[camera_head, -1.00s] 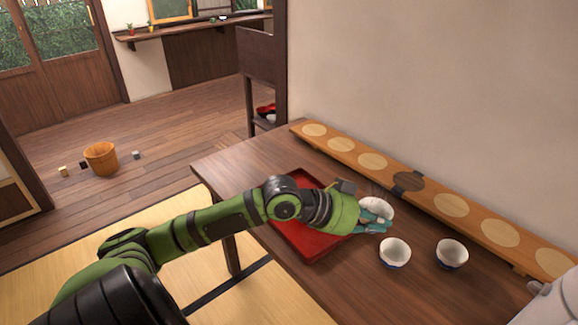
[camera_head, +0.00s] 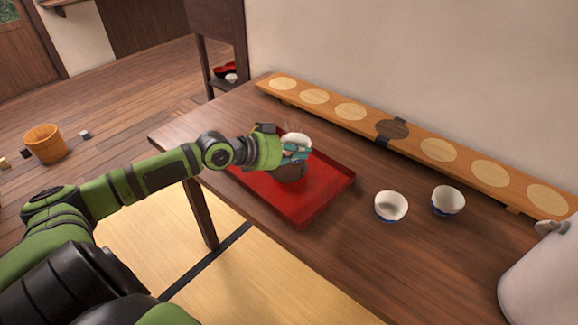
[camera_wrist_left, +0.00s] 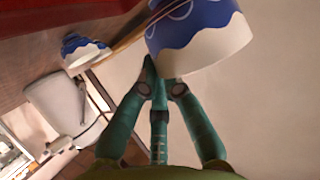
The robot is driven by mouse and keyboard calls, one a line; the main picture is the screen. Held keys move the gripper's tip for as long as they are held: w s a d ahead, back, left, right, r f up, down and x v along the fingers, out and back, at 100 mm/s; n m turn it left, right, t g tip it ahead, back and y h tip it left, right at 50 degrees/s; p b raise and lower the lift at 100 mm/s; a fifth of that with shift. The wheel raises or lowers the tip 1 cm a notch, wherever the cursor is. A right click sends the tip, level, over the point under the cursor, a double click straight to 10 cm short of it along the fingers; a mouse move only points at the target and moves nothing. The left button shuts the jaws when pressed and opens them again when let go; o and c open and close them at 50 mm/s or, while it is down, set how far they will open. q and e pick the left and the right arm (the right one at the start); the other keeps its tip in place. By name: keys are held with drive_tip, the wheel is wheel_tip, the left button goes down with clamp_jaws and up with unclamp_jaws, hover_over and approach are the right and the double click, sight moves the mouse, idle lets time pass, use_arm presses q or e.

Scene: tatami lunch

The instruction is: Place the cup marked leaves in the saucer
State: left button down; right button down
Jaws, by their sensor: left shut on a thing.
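My left gripper (camera_head: 296,154) is shut on a white cup (camera_head: 296,139), which it holds over the red tray (camera_head: 318,208). In the left wrist view the held cup (camera_wrist_left: 203,42) shows a blue wavy band beside my fingers (camera_wrist_left: 157,85); no leaf mark can be made out. A dark brown round saucer (camera_head: 291,173) lies on the tray just below the gripper, partly hidden by it. The cup appears above the saucer; the exact gap cannot be told. My right gripper is not in view.
Two more white-and-blue cups, a nearer one (camera_head: 391,207) and a farther one (camera_head: 448,201), stand on the table right of the tray. A long wooden board with round inlays (camera_head: 438,150) runs along the wall. A pale pot (camera_head: 545,275) stands at the right edge.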

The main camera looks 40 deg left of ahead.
use_arm(q)
drive_tip(key=shift+s+a+f+b, duration=0.15)
drive_tip(key=shift+a+f, duration=0.2)
drive_tip(key=shift+a, duration=0.25)
drive_tip(key=shift+s+a+f+b, duration=0.15)
drive_tip(key=shift+a+f, duration=0.2)
drive_tip(key=shift+a, duration=0.2)
drive_tip(key=shift+f, duration=1.95)
drive_tip(key=shift+f+b, duration=0.2)
drive_tip(key=shift+b, duration=0.15)
drive_tip(key=c, duration=1.4)
unclamp_jaws()
drive_tip(key=shift+r, duration=0.1)
